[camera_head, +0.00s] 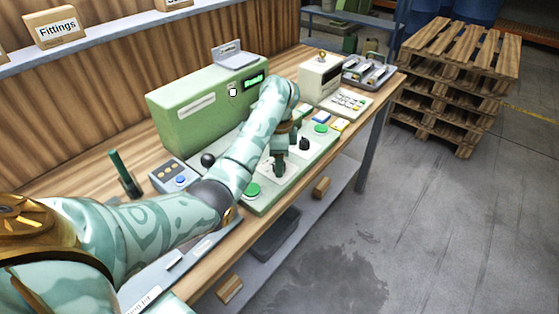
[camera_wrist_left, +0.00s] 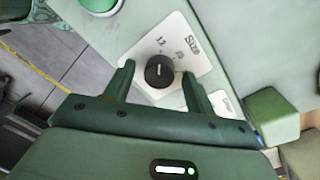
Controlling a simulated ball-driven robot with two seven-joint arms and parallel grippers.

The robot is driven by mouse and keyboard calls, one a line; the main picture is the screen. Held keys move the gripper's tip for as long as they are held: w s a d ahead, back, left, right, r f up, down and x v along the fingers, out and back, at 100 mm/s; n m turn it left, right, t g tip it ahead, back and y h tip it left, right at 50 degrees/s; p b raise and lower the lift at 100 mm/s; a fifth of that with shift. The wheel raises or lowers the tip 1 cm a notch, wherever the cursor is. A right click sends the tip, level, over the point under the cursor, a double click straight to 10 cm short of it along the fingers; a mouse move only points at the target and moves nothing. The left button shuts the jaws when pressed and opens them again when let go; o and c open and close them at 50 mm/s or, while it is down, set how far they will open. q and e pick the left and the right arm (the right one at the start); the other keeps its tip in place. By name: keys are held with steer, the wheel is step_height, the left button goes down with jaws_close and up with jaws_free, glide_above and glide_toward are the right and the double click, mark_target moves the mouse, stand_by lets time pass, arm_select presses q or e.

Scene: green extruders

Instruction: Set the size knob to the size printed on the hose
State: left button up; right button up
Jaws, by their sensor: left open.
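The size knob (camera_wrist_left: 159,72) is black and round with a white pointer mark. It sits on a white plate (camera_wrist_left: 140,52) printed "Size", with "12" and a second number I cannot read surely. My left gripper (camera_wrist_left: 158,78) is open, one finger on each side of the knob, with gaps visible. In the head view my left gripper (camera_head: 279,164) points down over the green machine's (camera_head: 190,110) sloping panel and largely hides the knob. I cannot make out a hose or its printed size. My right gripper is not in view.
A green button (camera_head: 253,190) lies near the gripper, and another (camera_head: 321,128) beyond a second black knob (camera_head: 304,144). A lit green display (camera_head: 252,84) is on the machine. A dark green rod (camera_head: 120,165) stands at left. A beige box (camera_head: 320,78) is at right.

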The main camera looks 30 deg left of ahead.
arm_select(q)
steer(key=shift+c, duration=0.3)
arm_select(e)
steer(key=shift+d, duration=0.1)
arm_select(q)
steer(key=c, duration=0.9)
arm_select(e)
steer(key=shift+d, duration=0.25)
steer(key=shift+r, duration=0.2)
arm_select(q)
steer(key=shift+d+r+m+p, duration=0.1)
steer(key=shift+m+p, duration=0.45)
steer(key=shift+m, duration=0.05)
steer(key=shift+m+p, duration=0.35)
steer(key=shift+m, duration=0.35)
steer(key=m+p, duration=0.1)
steer(key=m, duration=0.3)
steer(key=shift+m+y+p, duration=0.3)
steer(key=shift+m+p, duration=0.1)
steer(key=shift+m, duration=1.2)
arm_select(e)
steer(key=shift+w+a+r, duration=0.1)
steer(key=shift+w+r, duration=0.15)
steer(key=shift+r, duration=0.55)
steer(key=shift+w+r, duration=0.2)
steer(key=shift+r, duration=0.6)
